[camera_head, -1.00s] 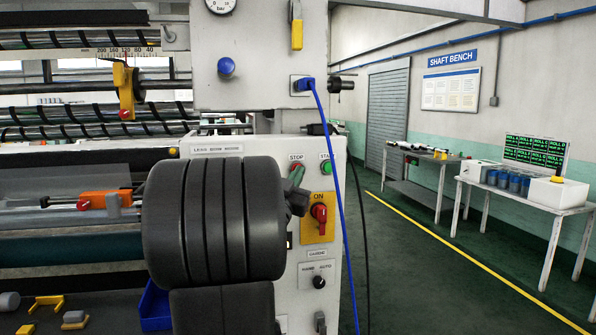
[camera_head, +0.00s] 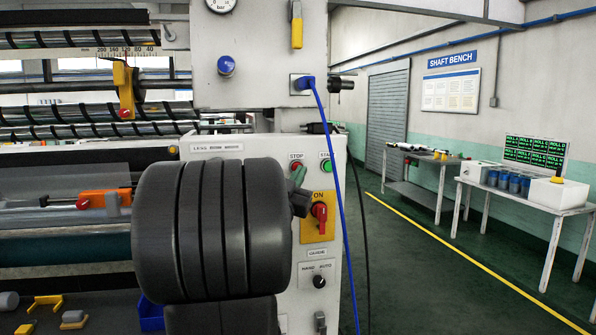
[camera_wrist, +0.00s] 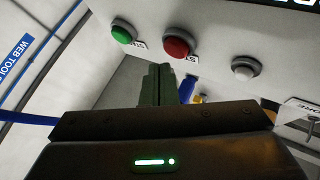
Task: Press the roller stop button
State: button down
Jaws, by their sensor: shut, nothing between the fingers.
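The red STOP button (camera_head: 296,166) is on the light machine panel, under its STOP label, left of the green START button (camera_head: 326,166). In the wrist view the red button (camera_wrist: 177,47) lies just beyond and right of my fingertips, with the green button (camera_wrist: 123,32) to the left. My gripper (camera_head: 298,176) is just below the STOP button in the head view and covers part of it. In the wrist view my gripper (camera_wrist: 156,72) has its greenish fingers together and empty. They look apart from the button, though the depth gap is hard to judge.
A yellow plate with a red rotary switch (camera_head: 320,214) sits below the buttons. A blue cable (camera_head: 344,190) hangs along the panel's right edge. Open floor lies right of the machine.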

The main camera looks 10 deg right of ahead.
jog(key=s+b, duration=0.1)
jog(key=s, duration=0.4)
jog(key=shift+d, duration=0.1)
dwell(0.3)
dwell(1.4)
jog(key=shift+s+p, duration=0.35)
jog(key=shift+s, duration=1.55)
